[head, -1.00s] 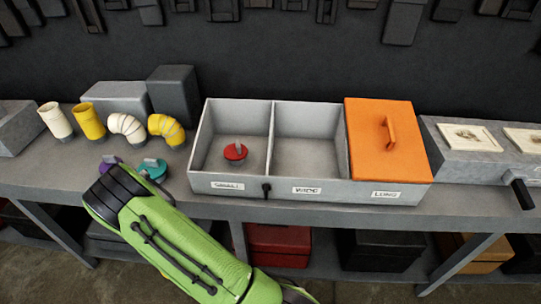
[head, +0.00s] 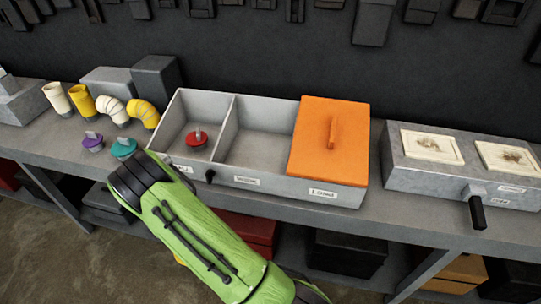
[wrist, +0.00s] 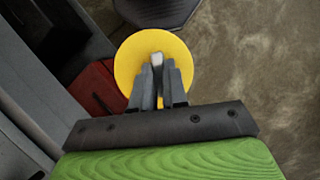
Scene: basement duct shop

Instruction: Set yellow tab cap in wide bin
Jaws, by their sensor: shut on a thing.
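My gripper (wrist: 158,88) is shut on the pale tab of the yellow tab cap (wrist: 133,62), a round yellow disc in the wrist view. The cap hangs over the floor in front of the bench; in the head view my green arm hides most of it. The bin box (head: 205,171) stands on the bench behind my arm. Its middle compartment, the wide bin (head: 262,152), is open and empty. The left compartment holds a red tab cap (head: 197,139). The right one, labelled LONG, is covered by an orange lid (head: 330,150).
A purple tab cap (head: 93,144) and a teal tab cap (head: 124,150) lie on the bench left of the box. Several white and yellow pipe pieces (head: 82,101) stand behind them. A grey unit with a black handle (head: 477,212) stands at the right. Boxes sit on the lower shelf.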

